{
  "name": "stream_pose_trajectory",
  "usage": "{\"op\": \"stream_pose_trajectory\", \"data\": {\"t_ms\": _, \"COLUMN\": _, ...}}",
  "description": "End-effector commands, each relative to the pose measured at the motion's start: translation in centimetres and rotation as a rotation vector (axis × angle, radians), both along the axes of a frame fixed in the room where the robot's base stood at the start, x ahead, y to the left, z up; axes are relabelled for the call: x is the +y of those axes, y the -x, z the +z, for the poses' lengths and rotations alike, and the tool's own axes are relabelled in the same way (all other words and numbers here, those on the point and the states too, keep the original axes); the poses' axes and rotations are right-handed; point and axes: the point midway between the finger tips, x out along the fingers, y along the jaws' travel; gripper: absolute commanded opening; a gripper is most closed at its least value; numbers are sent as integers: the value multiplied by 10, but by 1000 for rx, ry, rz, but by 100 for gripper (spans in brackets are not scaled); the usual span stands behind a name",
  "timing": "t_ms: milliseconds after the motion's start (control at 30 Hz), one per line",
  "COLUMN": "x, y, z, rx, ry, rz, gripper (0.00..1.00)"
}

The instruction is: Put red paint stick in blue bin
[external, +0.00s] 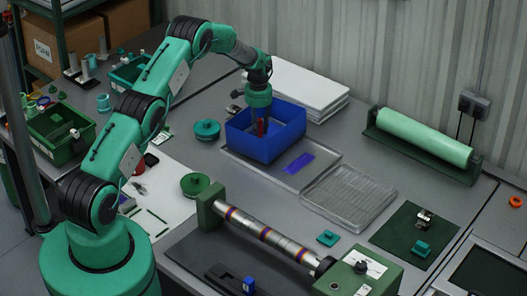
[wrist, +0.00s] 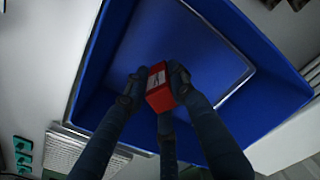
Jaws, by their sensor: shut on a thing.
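My gripper (wrist: 160,84) is shut on the red paint stick (wrist: 158,90), which shows as a red block with a pale label between the dark fingers. The blue bin (external: 283,140) stands on a grey tray on the bench, with its open top up. In the wrist view the bin's blue floor and walls (wrist: 205,45) spread around and beyond the stick. In the external view the gripper points down at the bin, and the red stick (external: 260,128) shows within the outline of its opening. I cannot tell whether the stick touches the bin's floor.
A blue flat piece (external: 299,163) lies on the grey tray (external: 322,158) in front of the bin. A clear ribbed tray (external: 349,193) is to its right. White sheets (external: 300,88) are stacked behind the bin. Green round lids (external: 206,130) and a metal roller (external: 262,233) are nearby.

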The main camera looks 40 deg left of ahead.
Motion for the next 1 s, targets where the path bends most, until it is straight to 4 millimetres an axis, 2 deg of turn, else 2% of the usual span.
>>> {"op": "stream_pose_trajectory", "data": {"t_ms": 367, "x": 0, "y": 1, "z": -34, "rx": 1, "ry": 0, "rz": 0, "gripper": 0}}
{"op": "stream_pose_trajectory", "data": {"t_ms": 833, "x": 0, "y": 0, "z": -40, "rx": 0, "ry": 0, "rz": 0, "gripper": 0}}
{"op": "stream_pose_trajectory", "data": {"t_ms": 867, "x": 0, "y": 1, "z": -40, "rx": 1, "ry": 0, "rz": 0, "gripper": 27}}
{"op": "stream_pose_trajectory", "data": {"t_ms": 933, "x": 0, "y": 1, "z": -40, "rx": 1, "ry": 0, "rz": 0, "gripper": 41}}
{"op": "stream_pose_trajectory", "data": {"t_ms": 1000, "x": 0, "y": 1, "z": -39, "rx": 1, "ry": 0, "rz": 0, "gripper": 43}}
